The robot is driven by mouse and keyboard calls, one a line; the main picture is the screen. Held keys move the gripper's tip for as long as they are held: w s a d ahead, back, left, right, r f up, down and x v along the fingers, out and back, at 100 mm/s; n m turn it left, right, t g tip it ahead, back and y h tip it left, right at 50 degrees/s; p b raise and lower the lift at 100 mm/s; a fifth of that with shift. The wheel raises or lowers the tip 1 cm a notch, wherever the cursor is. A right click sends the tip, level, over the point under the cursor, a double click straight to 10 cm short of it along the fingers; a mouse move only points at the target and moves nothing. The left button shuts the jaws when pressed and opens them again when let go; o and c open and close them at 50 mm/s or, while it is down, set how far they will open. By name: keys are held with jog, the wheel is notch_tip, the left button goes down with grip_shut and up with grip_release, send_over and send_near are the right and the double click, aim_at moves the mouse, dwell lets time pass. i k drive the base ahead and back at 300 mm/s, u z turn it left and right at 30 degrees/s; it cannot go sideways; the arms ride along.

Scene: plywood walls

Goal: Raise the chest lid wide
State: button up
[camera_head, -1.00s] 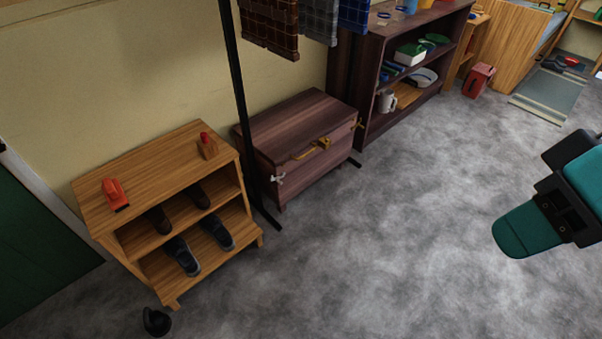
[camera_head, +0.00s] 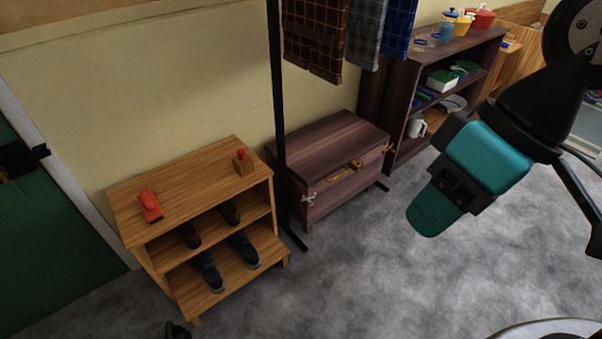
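A brass-coloured fitting (camera_head: 356,165) shows at the front edge of the lid, and a pale fitting (camera_head: 309,199) sits at the left front corner. A black post crosses in front of the chest's left end. My gripper (camera_head: 432,210), teal and dark grey, is in the air to the right of the chest in the picture, apart from it. I see its broad side, so the gap between its fingers is hidden.
A black rack post (camera_head: 280,120) stands between the chest and a light wooden shoe shelf (camera_head: 190,185). Cloths (camera_head: 316,40) hang above the chest. A dark shelf unit (camera_head: 445,60) stands right of the chest. The grey floor (camera_head: 330,285) in front is clear.

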aim_at(314, 152)
jog(key=u, duration=0.25)
jog(key=i, duration=0.7)
jog(key=z, duration=0.6)
jog(key=i, duration=0.55)
jog(key=z, duration=0.55)
